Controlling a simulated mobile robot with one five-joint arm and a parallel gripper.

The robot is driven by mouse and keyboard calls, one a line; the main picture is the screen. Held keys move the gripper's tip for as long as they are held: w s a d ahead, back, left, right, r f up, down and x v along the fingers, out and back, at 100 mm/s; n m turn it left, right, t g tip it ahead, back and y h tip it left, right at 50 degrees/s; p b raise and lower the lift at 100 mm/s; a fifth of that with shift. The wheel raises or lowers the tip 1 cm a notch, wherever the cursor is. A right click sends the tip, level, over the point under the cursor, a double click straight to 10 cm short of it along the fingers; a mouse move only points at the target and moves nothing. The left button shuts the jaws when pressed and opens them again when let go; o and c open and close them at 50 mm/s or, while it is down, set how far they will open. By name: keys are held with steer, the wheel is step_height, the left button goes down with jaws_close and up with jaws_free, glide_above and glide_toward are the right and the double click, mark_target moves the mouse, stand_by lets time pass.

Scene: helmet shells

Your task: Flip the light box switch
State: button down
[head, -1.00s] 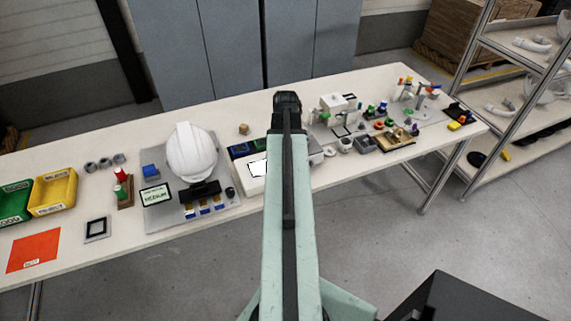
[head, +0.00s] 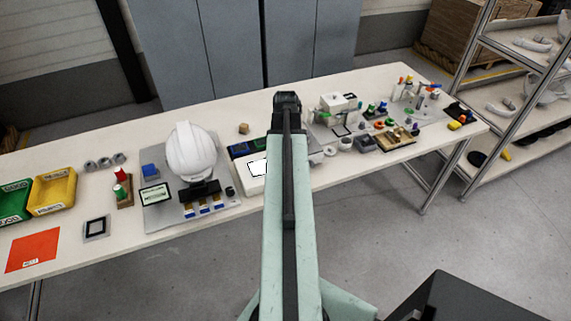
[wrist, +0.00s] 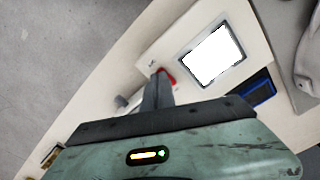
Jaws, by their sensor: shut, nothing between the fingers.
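The light box (wrist: 185,32) is a pale box with a brightly lit white panel (wrist: 211,54) in a grey frame. In the head view the lit panel (head: 257,168) shows just left of my arm, which hides the box's right part. A small red switch (wrist: 171,75) sits on the box near the panel's lower left corner. My gripper (wrist: 159,75) is shut and empty, its fingertips right beside the red switch and partly covering it. I cannot tell whether they touch. In the head view my arm hides the fingertips.
A blue-edged dark tray (wrist: 250,92) lies beside the box. On the table, a white helmet (head: 193,150) stands on a grey board to the left. Several small parts and a gold tray (head: 396,138) lie to the right.

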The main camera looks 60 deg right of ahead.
steer(key=shift+f+b, duration=0.6)
steer(key=shift+f, duration=0.05)
step_height(320, 180, up, 7)
steer(key=p, duration=0.7)
steer(key=shift+r, duration=0.1)
stand_by(0.5)
